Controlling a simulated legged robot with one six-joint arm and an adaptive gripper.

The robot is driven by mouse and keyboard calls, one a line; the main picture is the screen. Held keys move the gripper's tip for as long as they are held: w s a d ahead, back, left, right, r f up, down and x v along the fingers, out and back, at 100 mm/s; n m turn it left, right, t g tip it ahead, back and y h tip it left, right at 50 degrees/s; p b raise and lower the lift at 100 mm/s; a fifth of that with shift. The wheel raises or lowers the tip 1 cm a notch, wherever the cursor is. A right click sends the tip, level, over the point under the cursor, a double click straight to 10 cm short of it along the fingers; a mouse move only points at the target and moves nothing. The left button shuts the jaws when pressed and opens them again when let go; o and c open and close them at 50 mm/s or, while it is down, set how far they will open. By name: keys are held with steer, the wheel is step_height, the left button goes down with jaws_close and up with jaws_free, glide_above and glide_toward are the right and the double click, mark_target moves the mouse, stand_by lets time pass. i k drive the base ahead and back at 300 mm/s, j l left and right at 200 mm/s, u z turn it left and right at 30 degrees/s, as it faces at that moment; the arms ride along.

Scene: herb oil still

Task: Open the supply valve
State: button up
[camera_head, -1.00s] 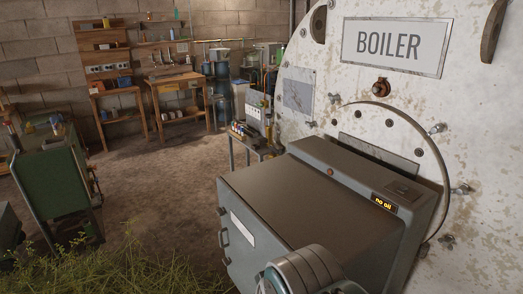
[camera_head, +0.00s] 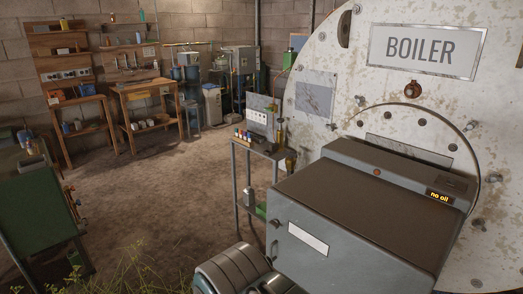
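I cannot make out a supply valve for certain in this view. The large round white boiler (camera_head: 340,75) with its "BOILER" plate (camera_head: 427,46) fills the right side. A grey burner box (camera_head: 345,215) is mounted on its front. A rounded grey part of my arm shows at the bottom edge, in front of the burner box. My gripper's fingers are not in view.
A small metal cart (camera_head: 261,149) with bottles and a panel (camera_head: 257,122) stands left of the boiler. Wooden workbenches (camera_head: 150,92) line the back wall. The brown floor (camera_head: 165,190) between is clear.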

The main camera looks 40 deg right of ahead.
mark_target(292, 155)
steer(key=i+z, duration=0.2)
steer(key=i, duration=0.3)
steer(key=i+j+z, duration=0.2)
steer(key=i, duration=0.25)
steer(key=i+j+z, duration=0.2)
steer(key=i, duration=0.25)
steer(key=i+l+z, duration=0.1)
steer(key=i+z, duration=0.5)
steer(key=z, duration=0.2)
steer(key=i+z, duration=0.35)
steer(key=i+j+z, duration=0.2)
steer(key=z, duration=0.2)
steer(key=i+j+z, duration=0.1)
steer(key=i+z, duration=0.25)
steer(key=i+j+z, duration=0.25)
steer(key=i+z, duration=0.15)
steer(key=i, duration=0.05)
